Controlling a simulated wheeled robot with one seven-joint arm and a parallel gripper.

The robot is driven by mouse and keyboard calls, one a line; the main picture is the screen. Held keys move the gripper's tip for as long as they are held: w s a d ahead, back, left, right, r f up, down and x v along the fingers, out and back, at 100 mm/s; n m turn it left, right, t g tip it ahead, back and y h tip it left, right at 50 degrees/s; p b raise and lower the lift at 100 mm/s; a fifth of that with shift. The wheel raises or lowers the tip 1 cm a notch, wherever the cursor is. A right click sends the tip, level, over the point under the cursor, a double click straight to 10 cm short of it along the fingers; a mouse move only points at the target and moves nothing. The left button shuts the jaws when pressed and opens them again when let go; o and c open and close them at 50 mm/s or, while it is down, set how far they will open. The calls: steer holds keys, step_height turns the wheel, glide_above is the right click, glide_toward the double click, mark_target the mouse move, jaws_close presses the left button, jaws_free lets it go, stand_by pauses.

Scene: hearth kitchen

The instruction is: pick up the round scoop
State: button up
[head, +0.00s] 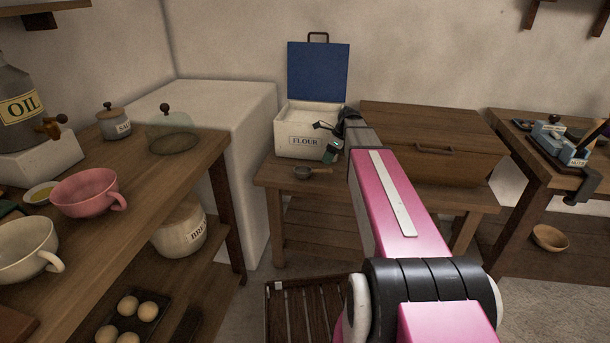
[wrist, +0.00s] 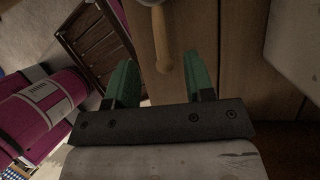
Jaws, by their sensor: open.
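The round scoop (head: 308,172) lies on the small wooden table in front of the flour box, its dark round bowl to the left and its handle to the right. In the wrist view its wooden handle (wrist: 162,42) points down between my finger tips; the bowl is mostly cut off at the top edge. My gripper (head: 331,151) is close to the handle, in front of the flour box. In the wrist view my gripper (wrist: 160,72) is open, one green finger on each side of the handle, with gaps. I cannot tell how far above the handle it is.
The flour box (head: 283,132) stands behind the scoop with its blue lid (head: 317,70) raised. A wooden chest (head: 430,130) is to the right and a white block (head: 240,110) to the left. A slatted crate (head: 300,312) is on the floor in front.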

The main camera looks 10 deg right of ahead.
mark_target(321, 171)
steer(key=x, duration=0.7)
steer(key=shift+f, duration=0.25)
jaws_close()
